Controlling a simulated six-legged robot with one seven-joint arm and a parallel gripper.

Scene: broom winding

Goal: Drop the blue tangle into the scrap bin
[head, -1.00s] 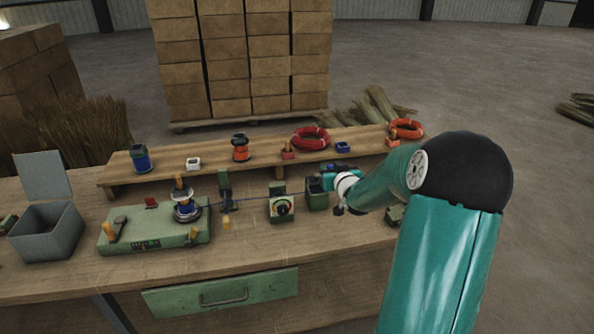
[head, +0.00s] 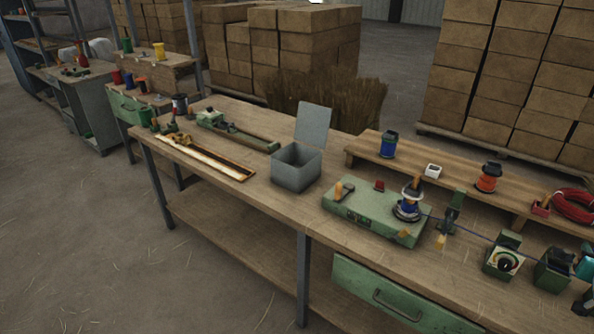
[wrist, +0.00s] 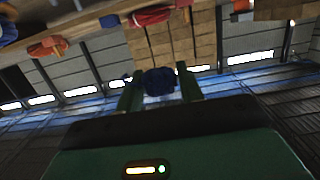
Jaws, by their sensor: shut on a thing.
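The blue tangle (wrist: 160,82) is a dark blue clump between the two green fingers of my gripper (wrist: 160,88) in the wrist view. My gripper is shut on it, with open air behind it. In the head view only a bit of my teal arm shows at the right edge, and the tangle is not seen there. The scrap bin is probably the grey metal box (head: 297,170) with its lid standing open, on the bench left of the green winder base. Its inside floor is hidden.
The green winder (head: 375,212) holds a blue spool (head: 408,208), with a thread running right past green stands. A raised shelf carries a blue spool (head: 388,145), an orange spool (head: 488,178) and a red coil (head: 575,205). A long framed tool (head: 205,157) lies left of the bin.

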